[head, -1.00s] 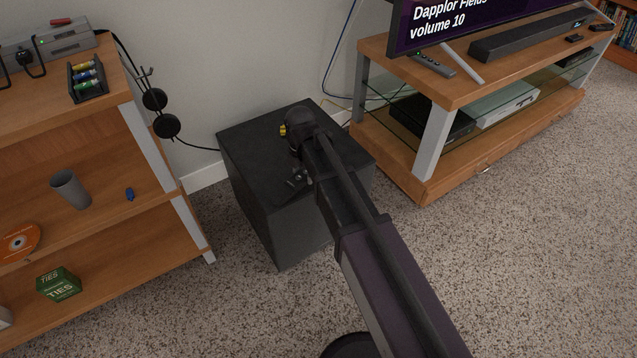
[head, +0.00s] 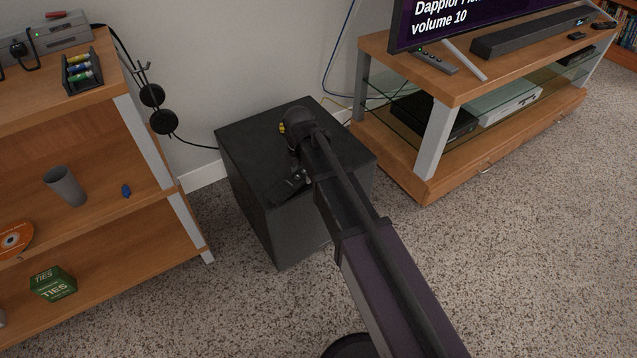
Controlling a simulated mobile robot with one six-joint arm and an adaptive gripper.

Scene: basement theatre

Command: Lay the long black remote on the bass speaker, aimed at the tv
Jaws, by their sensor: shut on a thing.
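The bass speaker (head: 245,150) is a black box on the carpet between the shelf and the tv stand. My arm reaches over it from the lower right. My gripper (head: 302,181) is low over the front part of the speaker's top, partly hidden by my own arm. It is shut on a dark, long, flat thing, the long black remote (head: 284,190), which sticks out to the left. I cannot tell whether the remote touches the top. The tv (head: 450,22) stands to the upper right, its screen lit with white text.
A wooden shelf (head: 150,195) stands close at left, with headphones (head: 158,108) hanging at its side. The tv stand (head: 455,95) at right bears a soundbar (head: 530,32) and a grey remote (head: 435,62). Cables run behind the speaker. Carpet in front is clear.

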